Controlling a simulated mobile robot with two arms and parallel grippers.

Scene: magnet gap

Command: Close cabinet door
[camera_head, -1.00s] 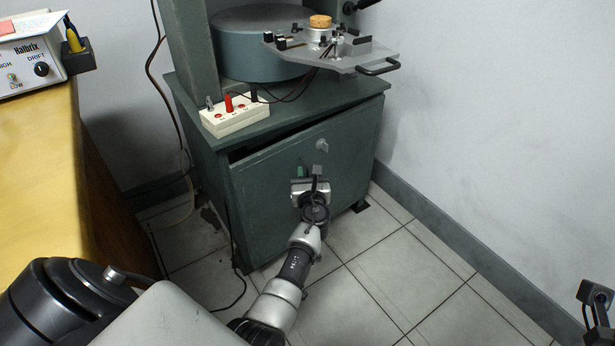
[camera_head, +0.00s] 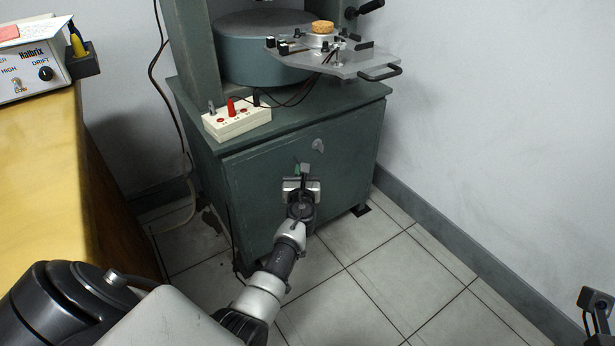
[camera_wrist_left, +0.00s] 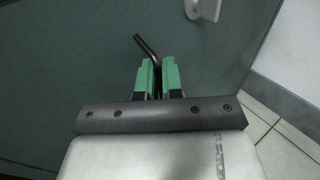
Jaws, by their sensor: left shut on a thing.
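The cabinet door (camera_head: 270,205) is a dark green panel on the front of the green cabinet. It looks flush or almost flush with the frame; only a thin line shows along its top edge. A grey latch plate (camera_head: 318,146) sits near the door's top and also shows at the top of the left wrist view (camera_wrist_left: 203,8). My left gripper (camera_head: 303,171) is in front of the door, below the latch. Its green fingers (camera_wrist_left: 158,75) are shut on a dark bent rod (camera_wrist_left: 146,47), whose bent end sticks out toward the door. Whether the rod touches the door is unclear.
A grey bracket plate with a handle (camera_head: 380,72) overhangs the cabinet top. A white terminal box (camera_head: 237,122) stands on the top's front left. A yellow bench (camera_head: 40,150) is at left, a wall at right. Tiled floor (camera_head: 400,280) is free at front right.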

